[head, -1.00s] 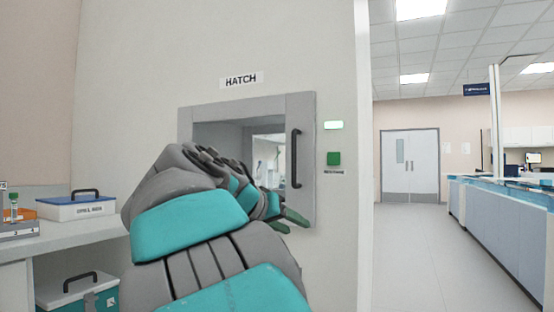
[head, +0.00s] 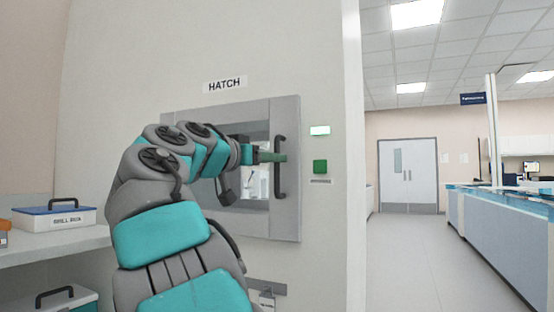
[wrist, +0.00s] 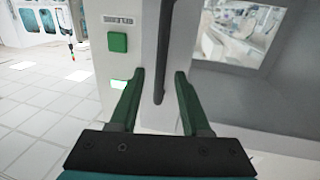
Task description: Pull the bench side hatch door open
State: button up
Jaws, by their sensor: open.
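The hatch door (head: 287,222) is a grey-framed panel with a window, set in the pale wall under a HATCH label (head: 224,84). It looks shut. A dark vertical bar handle (head: 280,168) is on its right side. My gripper (head: 282,157) is at the handle, its green fingers level with the bar's upper half. In the wrist view the open fingers (wrist: 160,78) stand on either side of the handle (wrist: 162,45), with visible gaps. The bar's end lies between them. My arm hides the door's left part in the head view.
A green button (head: 320,166) and a lit green indicator (head: 320,130) are on the wall right of the hatch. A blue-lidded box (head: 54,218) stands on the left bench. Open floor (head: 405,250) lies to the right, before a long counter (head: 500,230).

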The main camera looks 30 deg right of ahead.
aim_at(277, 194)
jog(key=shift+x, duration=1.5)
jog(key=shift+f, duration=0.1)
jog(key=shift+c, duration=0.2)
grip_shut()
